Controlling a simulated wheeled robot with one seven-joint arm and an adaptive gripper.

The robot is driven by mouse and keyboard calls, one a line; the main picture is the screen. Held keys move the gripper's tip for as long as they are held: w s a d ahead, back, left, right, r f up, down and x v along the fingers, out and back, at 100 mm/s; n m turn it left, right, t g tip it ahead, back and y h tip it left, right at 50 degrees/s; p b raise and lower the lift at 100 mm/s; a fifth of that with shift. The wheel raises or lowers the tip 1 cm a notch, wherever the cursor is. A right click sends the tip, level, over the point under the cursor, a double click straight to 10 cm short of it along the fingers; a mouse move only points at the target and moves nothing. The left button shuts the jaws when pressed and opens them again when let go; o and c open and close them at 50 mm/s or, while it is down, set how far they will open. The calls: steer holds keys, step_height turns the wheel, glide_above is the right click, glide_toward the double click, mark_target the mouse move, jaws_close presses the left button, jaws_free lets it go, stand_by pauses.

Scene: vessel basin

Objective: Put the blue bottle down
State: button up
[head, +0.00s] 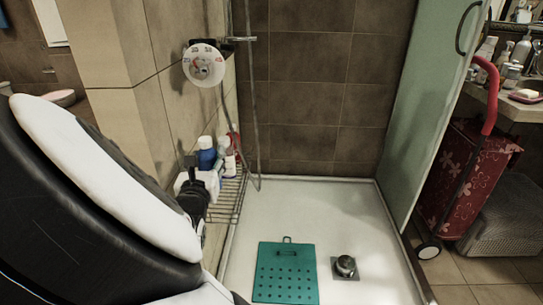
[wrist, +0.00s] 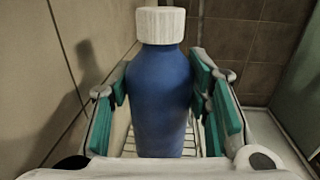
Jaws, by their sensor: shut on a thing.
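The blue bottle (wrist: 158,115) with a ribbed white cap stands upright between the teal-padded fingers of my gripper (wrist: 160,84) in the wrist view. My gripper is shut on its sides. In the head view the blue bottle (head: 206,158) shows beside the tiled wall, at the wire rack (head: 229,200). My arm and gripper hide its lower part there. Pale rack wires show below the bottle in the wrist view. I cannot tell whether its base touches them.
Other bottles, one with red (head: 229,164), stand close right of the blue bottle. A shower dial (head: 204,64) hangs above. The white shower tray (head: 300,205) holds a teal perforated plate (head: 284,282) and a drain fitting (head: 345,265). A glass panel (head: 425,100) is at right.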

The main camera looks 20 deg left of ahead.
step_height(320, 180, down, 9)
steer(key=b, duration=0.3)
steer(key=shift+f, duration=0.1)
steer(key=shift+f, duration=0.1)
steer(key=shift+f+b, duration=0.1)
steer(key=shift+b, duration=0.2)
steer(key=o, duration=1.4)
